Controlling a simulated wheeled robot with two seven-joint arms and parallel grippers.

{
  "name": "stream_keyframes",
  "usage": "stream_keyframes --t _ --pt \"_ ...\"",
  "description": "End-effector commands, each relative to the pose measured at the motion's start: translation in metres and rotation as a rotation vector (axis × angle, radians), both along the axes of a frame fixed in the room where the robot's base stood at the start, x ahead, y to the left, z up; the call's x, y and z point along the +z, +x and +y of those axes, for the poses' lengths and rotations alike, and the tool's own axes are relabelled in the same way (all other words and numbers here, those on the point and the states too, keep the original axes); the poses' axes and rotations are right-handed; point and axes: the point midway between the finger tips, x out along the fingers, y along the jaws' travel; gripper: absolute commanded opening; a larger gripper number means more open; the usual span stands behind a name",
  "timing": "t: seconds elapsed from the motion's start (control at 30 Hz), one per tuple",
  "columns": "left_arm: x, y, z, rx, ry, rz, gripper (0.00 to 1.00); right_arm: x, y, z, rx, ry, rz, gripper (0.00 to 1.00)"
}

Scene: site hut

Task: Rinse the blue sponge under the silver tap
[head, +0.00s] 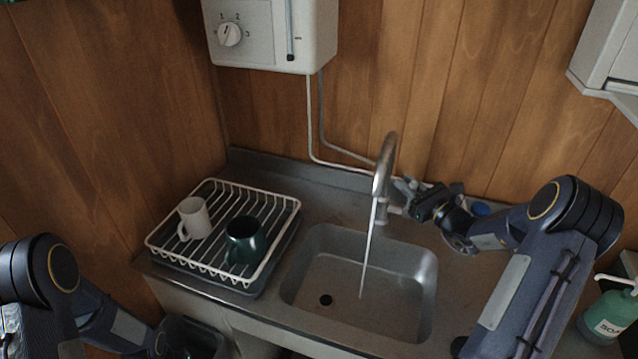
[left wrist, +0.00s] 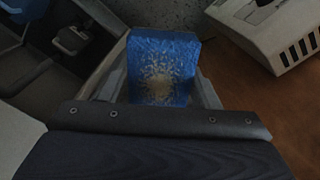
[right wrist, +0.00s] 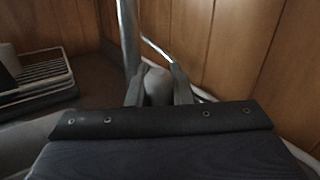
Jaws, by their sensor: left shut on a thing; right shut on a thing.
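The blue sponge (left wrist: 165,52), with a pale brown patch on its face, shows in the left wrist view between the fingers of my left gripper (left wrist: 158,88), which is shut on it. The head view does not show the sponge. The silver tap (head: 384,165) arches over the sink (head: 330,270), and a thin stream of water (head: 367,250) falls from it into the basin. My right gripper (head: 408,193) is at the tap's right side, shut on a grey rounded part, seemingly the tap's handle (right wrist: 157,84). The fingers partly hide that part.
A white wire dish rack (head: 272,200) left of the sink holds a white mug (head: 194,217) and a dark green mug (head: 243,241). A white water heater (head: 270,35) hangs above. A soap bottle (head: 608,318) stands at far right. The basin is clear except for the water.

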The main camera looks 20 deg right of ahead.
Motion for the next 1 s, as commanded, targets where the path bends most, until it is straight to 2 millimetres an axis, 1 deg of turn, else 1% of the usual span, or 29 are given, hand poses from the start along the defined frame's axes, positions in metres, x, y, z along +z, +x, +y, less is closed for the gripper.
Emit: stream_keyframes --t 0.03,0.37,0.4,0.53,0.83,0.93,1.0 --pt "-0.007 0.0 0.0 0.0 0.0 -0.001 0.34 -0.003 -0.001 0.0 -0.001 -0.008 -0.008 0.0" --pt "-0.005 0.0 0.0 0.0 0.0 -0.001 0.34 0.0 -0.002 0.001 -0.001 -0.012 -0.013 0.0" --pt "-0.005 0.0 0.0 0.0 0.0 -0.001 0.34 0.0 -0.002 0.001 -0.001 -0.012 -0.013 0.25" --pt "-0.005 0.0 0.0 0.0 0.0 -0.001 0.34 0.0 -0.002 0.001 -0.001 -0.012 -0.013 0.42" --pt "-0.006 0.0 0.0 0.0 0.0 0.0 0.34 0.0 -0.003 0.001 -0.001 -0.012 -0.013 0.42" --pt "-0.007 0.0 0.0 0.0 0.0 0.0 0.34 -0.001 -0.011 -0.002 -0.003 -0.013 -0.014 0.42" --pt "-0.009 0.0 0.0 0.0 0.0 0.0 0.34 -0.003 -0.021 -0.005 -0.004 -0.013 -0.013 0.42"
